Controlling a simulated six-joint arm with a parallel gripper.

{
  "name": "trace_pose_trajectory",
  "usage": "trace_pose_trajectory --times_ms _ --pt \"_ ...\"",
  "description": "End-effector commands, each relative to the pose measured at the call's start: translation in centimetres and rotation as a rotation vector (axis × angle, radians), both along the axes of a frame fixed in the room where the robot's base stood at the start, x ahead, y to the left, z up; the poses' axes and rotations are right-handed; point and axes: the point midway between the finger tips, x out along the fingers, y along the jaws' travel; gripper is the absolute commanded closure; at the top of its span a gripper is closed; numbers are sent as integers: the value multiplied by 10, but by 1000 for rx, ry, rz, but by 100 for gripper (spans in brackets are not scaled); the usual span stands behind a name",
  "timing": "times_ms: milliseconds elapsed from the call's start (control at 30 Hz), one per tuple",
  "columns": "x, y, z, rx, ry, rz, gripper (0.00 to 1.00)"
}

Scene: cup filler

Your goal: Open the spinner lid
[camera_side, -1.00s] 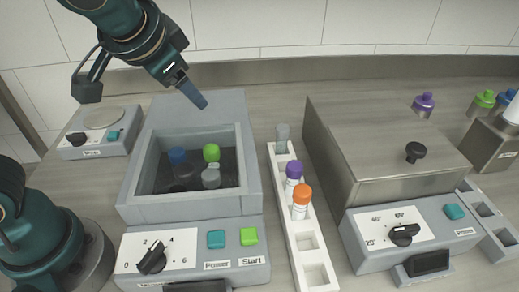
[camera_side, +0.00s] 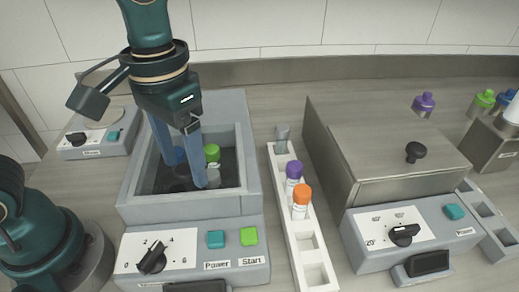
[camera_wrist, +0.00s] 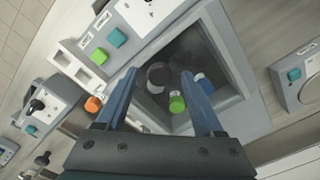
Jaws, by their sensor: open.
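A grey machine (camera_side: 192,207) with a 0-to-6 dial, a Power button and a Start button stands at left, probably the spinner. Its square well is uncovered, and a grey panel (camera_side: 222,108) rises behind it; I cannot tell if this is its lid. In the well are a green-capped vial (camera_side: 212,153), a blue-capped vial (camera_wrist: 204,82) and a grey-capped vial (camera_wrist: 158,76). My gripper (camera_side: 186,174) is open, fingers pointing down over or into the well; depth is unclear.
A white rack (camera_side: 310,245) with purple-capped (camera_side: 294,172), orange-capped (camera_side: 301,195) and grey-capped (camera_side: 282,138) vials stands right of the machine. A steel box (camera_side: 385,150) with a black knob stands further right. A small plate device (camera_side: 100,135) is at back left.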

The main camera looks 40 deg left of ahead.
Motion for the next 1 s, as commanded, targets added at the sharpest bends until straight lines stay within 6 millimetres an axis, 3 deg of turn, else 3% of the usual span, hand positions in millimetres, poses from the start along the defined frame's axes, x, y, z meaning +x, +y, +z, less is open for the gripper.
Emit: trace_pose_trajectory --times_ms 267,333,467,1000 --pt "0 0 -3 1 0 0 31" --pt "0 0 -3 1 0 0 50" --pt "0 0 -2 1 0 0 100" --pt "0 0 -2 1 0 0 100"
